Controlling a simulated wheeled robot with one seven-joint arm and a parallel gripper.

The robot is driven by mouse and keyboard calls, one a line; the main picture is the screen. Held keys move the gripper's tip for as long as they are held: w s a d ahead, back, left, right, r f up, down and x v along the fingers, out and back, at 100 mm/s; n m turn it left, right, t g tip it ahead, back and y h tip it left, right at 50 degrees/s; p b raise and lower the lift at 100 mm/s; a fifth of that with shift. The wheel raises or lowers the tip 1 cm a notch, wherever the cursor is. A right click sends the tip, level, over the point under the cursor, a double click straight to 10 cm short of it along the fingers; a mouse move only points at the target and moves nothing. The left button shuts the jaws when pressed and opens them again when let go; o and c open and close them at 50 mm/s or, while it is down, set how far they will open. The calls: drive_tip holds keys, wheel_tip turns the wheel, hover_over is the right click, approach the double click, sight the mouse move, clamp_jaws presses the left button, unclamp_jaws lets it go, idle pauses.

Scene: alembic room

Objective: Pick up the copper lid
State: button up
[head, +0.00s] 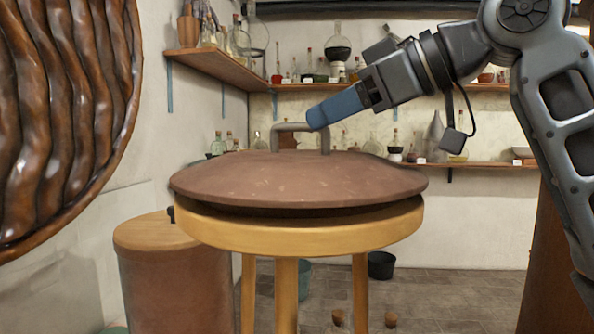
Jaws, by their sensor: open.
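The copper lid (270,180) is a wide, shallow brown dome lying on a round wooden stool (300,236). Its rim reaches slightly past the stool's edge, with a dark gap under it. A grey arched handle (276,139) stands up from the lid's middle. My gripper (318,117) comes in from the upper right, with blue fingers pointing down and left. The fingertips are at the right part of the handle and overlap it in the picture. I cannot tell whether they touch it or are around it. The lid rests on the stool.
A large dark brown ribbed round object (60,110) fills the upper left. A copper-coloured barrel with a wooden top (165,232) stands left behind the stool. Shelves (215,70) with bottles line the walls. A dark bucket (381,265) is on the floor behind.

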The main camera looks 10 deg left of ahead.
sight(299, 155)
drive_tip(key=x, duration=0.4)
drive_tip(key=shift+s+a+f, duration=0.1)
drive_tip(key=shift+s+f, duration=0.05)
drive_tip(key=shift+s, duration=0.05)
clamp_jaws()
idle(1.2)
